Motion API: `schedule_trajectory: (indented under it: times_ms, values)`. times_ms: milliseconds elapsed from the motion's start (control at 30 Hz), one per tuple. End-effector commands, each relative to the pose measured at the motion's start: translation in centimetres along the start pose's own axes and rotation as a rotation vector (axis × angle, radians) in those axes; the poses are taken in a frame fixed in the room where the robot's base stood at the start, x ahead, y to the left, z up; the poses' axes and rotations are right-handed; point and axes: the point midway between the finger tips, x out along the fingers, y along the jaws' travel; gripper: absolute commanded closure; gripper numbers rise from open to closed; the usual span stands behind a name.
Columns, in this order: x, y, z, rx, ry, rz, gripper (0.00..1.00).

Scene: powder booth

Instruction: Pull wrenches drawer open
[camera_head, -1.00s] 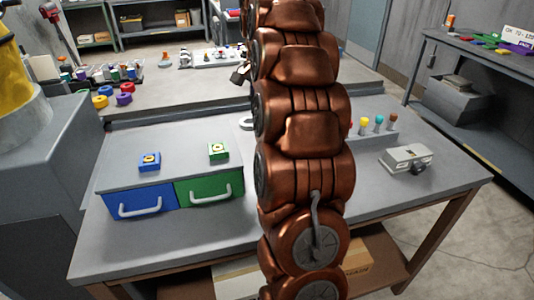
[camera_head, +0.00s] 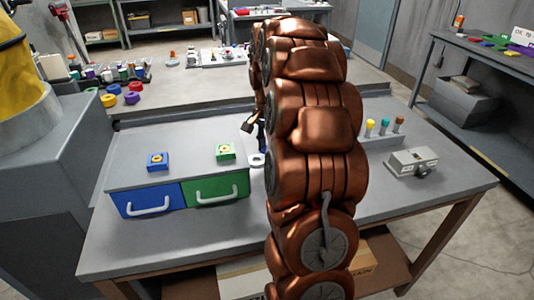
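A grey drawer unit (camera_head: 125,179) stands on the left of the workbench with two front drawers side by side. The left drawer (camera_head: 130,202) is blue and the right drawer (camera_head: 230,189) is green; each has a pale bar handle, and both look shut. No readable label shows which one is for wrenches. A blue block (camera_head: 158,162) and a green block (camera_head: 226,152) with round emblems sit on top of the unit. My gripper (camera_head: 248,126) shows only as a small dark part left of my copper arm, behind and above the green drawer's side. Most of it is hidden, and its fingers are unclear.
Right of my arm are a rack of colored-top pegs (camera_head: 385,128) and a grey box-like device (camera_head: 412,162). A ring-shaped pale item (camera_head: 257,160) lies beside the drawer unit. The bench in front of the drawers is clear.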

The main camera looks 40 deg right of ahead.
Motion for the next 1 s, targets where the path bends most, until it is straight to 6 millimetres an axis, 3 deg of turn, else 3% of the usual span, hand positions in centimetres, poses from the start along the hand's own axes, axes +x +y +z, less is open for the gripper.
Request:
schedule_trajectory:
  times_ms: [267,633,667,900,1000]
  values:
    - [3.4,0.1,0.1,0.000,-0.003,0.003,1.00]
    - [3.8,0.0,0.0,0.001,0.001,0.000,1.00]
    - [3.9,0.0,0.0,0.001,0.001,0.000,0.75]
    - [3.8,0.0,0.0,0.001,0.001,-0.001,0.51]
    - [3.8,0.0,0.0,0.001,0.000,0.000,0.51]
